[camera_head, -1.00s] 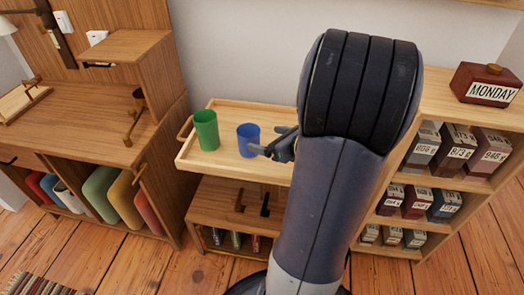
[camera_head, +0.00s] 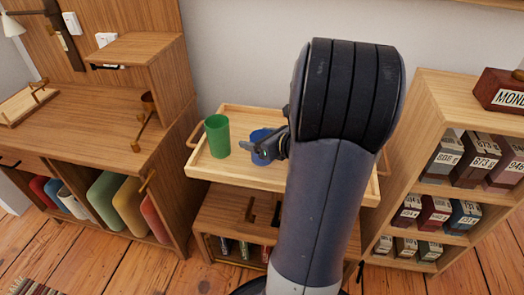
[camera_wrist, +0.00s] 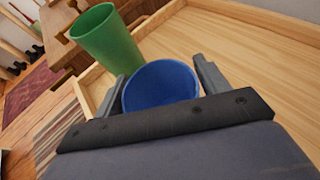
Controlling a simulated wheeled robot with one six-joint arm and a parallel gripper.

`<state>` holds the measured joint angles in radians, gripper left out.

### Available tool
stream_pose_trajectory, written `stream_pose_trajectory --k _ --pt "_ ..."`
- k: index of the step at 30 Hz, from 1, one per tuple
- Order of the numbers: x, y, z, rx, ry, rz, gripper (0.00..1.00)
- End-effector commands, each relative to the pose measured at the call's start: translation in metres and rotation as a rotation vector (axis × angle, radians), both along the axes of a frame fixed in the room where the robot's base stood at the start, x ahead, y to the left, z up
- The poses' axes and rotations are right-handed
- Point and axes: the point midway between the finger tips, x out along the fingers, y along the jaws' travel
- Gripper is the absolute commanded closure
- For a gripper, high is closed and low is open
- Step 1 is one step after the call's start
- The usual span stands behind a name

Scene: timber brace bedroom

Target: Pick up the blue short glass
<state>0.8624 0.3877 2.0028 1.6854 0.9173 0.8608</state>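The blue short glass (camera_head: 258,136) stands on the light wooden tray top (camera_head: 235,174), partly hidden behind my gripper (camera_head: 268,150) and arm in the head view. In the wrist view the blue glass (camera_wrist: 160,84) sits between the two grey fingers of my gripper (camera_wrist: 162,75), one on each side of its rim. The fingers are apart, and I see no clear grip on the glass. The left finger looks very close to it; whether it touches, I cannot tell.
A taller green glass (camera_head: 217,136) stands just left of the blue one; it also shows in the wrist view (camera_wrist: 105,38). The tray has a raised rim. A wooden desk (camera_head: 85,125) is on the left, a shelf of labelled boxes (camera_head: 440,110) on the right.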

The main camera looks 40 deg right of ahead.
Motion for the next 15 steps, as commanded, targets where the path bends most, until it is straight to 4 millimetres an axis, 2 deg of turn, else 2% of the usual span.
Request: stream_pose_trajectory --k 2,13,15 --pt "-0.0001 0.0000 0.0000 0.000 0.000 0.000 0.36" --pt "-0.0003 0.0000 -0.0001 0.000 0.000 0.000 0.67" --pt "-0.0001 -0.0001 0.0003 0.000 -0.001 0.000 0.68"
